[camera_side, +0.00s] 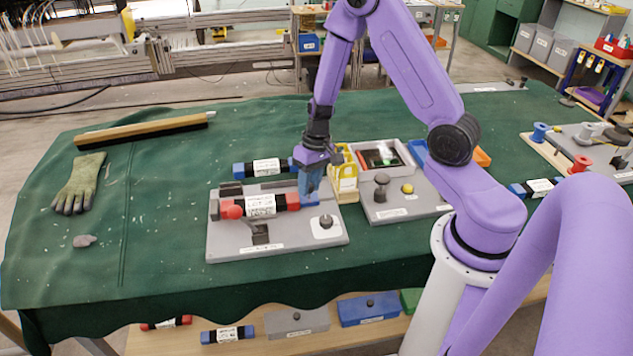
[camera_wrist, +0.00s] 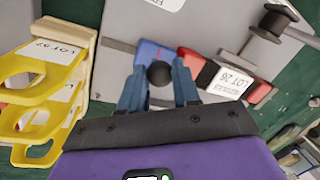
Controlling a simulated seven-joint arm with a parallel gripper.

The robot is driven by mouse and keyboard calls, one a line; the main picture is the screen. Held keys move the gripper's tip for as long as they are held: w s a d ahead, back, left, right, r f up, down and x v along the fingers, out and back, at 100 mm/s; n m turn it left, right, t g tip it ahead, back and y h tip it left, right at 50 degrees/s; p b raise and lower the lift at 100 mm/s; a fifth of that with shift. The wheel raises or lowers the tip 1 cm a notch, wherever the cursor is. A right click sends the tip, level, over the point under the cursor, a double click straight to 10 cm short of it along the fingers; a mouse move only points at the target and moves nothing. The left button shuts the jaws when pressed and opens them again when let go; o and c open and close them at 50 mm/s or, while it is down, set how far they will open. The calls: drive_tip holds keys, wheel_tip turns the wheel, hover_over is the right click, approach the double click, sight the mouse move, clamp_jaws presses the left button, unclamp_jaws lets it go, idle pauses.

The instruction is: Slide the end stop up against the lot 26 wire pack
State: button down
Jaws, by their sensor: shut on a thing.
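The lot 26 wire pack (camera_side: 262,205), with red ends, black bands and a white label, lies on the grey board (camera_side: 225,245). Its label and near red end show in the wrist view (camera_wrist: 228,82). The end stop, a blue block (camera_wrist: 147,52) with a round black knob (camera_wrist: 158,73), sits beside the pack's red end. My gripper (camera_wrist: 158,88) has its blue fingers shut on the knob, one finger on each side. In the side view my gripper (camera_side: 310,190) is at the pack's right end. A finger partly hides the join, so I cannot tell whether block and pack touch.
A blue-ended pack (camera_side: 265,168) lies behind the board. A grey tray (camera_side: 395,210) with a black post is to the right. The left cloth holds a glove (camera_side: 80,185) and a brush (camera_side: 145,130).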

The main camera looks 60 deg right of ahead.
drive_tip(key=shift+w+a, duration=0.35)
drive_tip(key=c, duration=0.8)
unclamp_jaws()
drive_tip(key=d+r, duration=0.1)
drive_tip(key=r, duration=0.4)
drive_tip(key=d+r, duration=0.1)
drive_tip(key=r, duration=0.5)
drive_tip(key=d+r, duration=0.1)
drive_tip(key=r, duration=0.5)
drive_tip(key=shift+s+d, duration=0.15)
drive_tip(key=shift+s, duration=0.2)
